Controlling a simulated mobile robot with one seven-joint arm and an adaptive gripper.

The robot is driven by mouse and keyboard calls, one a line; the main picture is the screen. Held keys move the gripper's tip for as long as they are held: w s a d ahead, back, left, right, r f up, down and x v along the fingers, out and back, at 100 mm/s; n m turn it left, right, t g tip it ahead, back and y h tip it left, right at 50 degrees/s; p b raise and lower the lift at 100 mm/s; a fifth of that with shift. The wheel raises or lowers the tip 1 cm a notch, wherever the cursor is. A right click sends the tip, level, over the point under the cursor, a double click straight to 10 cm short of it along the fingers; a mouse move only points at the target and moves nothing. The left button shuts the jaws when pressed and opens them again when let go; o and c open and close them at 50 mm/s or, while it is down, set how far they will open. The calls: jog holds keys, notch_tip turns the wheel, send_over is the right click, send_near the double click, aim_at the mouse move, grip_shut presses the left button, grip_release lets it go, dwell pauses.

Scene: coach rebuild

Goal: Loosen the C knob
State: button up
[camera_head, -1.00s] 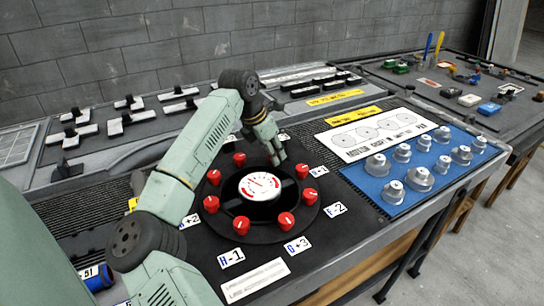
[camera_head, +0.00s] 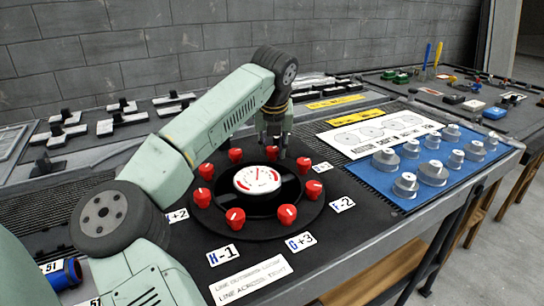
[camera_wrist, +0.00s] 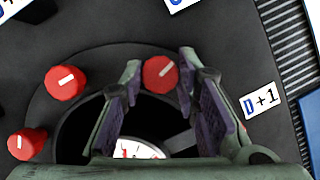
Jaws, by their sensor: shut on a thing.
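A ring of several red knobs with white pointer lines stands on a black round plate (camera_head: 270,232) around a white gauge (camera_head: 257,179). My gripper (camera_head: 274,143) reaches down over the far side of the ring. In the wrist view my gripper (camera_wrist: 160,64) has its two fingers on either side of one red knob (camera_wrist: 160,73) and is shut on it. A "D+1" card (camera_wrist: 261,100) lies to the right of the fingers. The card beyond the held knob is cut off at the top edge, so I cannot read its letter. The right finger hides the plate behind it.
Neighbouring red knobs (camera_wrist: 65,82) stand close on the left of the fingers. A blue panel (camera_head: 390,203) with several grey knobs lies to the right, below a white chart (camera_head: 345,145). Black-handled switches (camera_head: 118,120) stand at the back left.

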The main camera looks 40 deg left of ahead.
aim_at(274, 150)
jog(key=n+b, duration=0.1)
jog(key=n, duration=0.1)
jog(key=n+g+y+b, duration=0.1)
jog(key=n, duration=0.2)
jog(key=shift+w+d+g+b, duration=0.1)
jog(key=shift+g+b, duration=0.2)
jog(key=shift+b, duration=0.1)
dwell(0.3)
jog(key=o, duration=1.1)
jog(key=shift+o, duration=0.2)
notch_tip(274, 150, up, 10)
